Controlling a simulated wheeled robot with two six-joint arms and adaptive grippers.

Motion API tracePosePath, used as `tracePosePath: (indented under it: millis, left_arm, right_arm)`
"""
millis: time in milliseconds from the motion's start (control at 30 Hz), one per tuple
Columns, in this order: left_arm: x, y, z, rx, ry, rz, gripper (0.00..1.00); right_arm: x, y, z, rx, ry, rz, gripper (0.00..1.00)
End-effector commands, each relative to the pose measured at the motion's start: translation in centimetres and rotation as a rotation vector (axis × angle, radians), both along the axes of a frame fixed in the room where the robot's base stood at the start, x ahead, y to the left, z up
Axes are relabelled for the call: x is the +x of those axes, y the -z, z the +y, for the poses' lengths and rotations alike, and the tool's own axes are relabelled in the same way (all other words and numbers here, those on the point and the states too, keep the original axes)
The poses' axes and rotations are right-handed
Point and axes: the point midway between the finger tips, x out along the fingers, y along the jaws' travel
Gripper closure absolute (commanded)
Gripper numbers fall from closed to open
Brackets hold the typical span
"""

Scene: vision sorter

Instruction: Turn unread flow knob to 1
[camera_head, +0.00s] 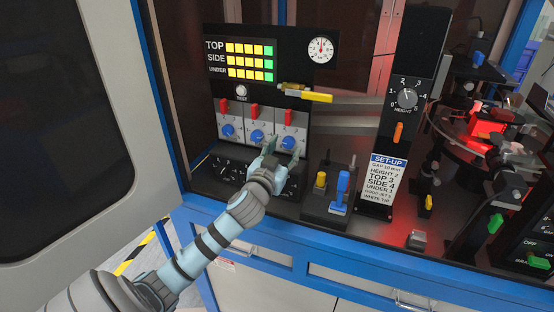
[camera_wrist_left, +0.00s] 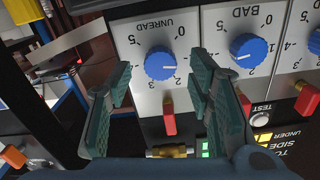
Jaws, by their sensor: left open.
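The unread flow knob (camera_head: 288,143) is blue, the rightmost of three on the panel's lower row. In the left wrist view, upside down, the unread knob (camera_wrist_left: 158,62) sits under the label UNREAD on a 0 to 5 dial. Its white mark points right in that picture, on the low side of the scale near 2; the exact value is hard to read. My left gripper (camera_head: 275,152) is open in front of it. In the wrist view its teal fingers (camera_wrist_left: 160,82) stand on either side of the knob, with visible gaps and nothing between them.
The BAD knob (camera_wrist_left: 248,50) is close beside one finger. Red levers (camera_head: 254,111) stand above the knobs. A yellow-handled part (camera_head: 316,97) juts out at the panel's right. A box with yellow and blue levers (camera_head: 342,188) and the SET-UP card (camera_head: 382,183) stand right of my arm.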

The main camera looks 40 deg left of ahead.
Motion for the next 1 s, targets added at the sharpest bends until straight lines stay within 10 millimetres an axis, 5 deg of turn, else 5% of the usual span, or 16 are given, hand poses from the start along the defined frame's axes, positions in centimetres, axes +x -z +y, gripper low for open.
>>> tracePosePath:
  millis: [200, 367, 1000]
  left_arm:
    - [-5.8, 0.0, -2.1, 0.004, 0.003, 0.002, 0.53]
    - [-8.4, 0.0, -2.9, 0.002, 0.001, 0.0, 0.53]
    - [-8.8, -0.1, -3.1, 0.001, 0.0, -0.002, 0.53]
  right_arm:
    - [0.0, 0.0, 0.0, 0.001, 0.0, 0.0, 0.6]
    - [0.0, 0.0, 0.1, 0.001, 0.0, 0.0, 0.6]
    - [0.0, 0.0, 0.1, 0.001, 0.0, 0.0, 0.6]
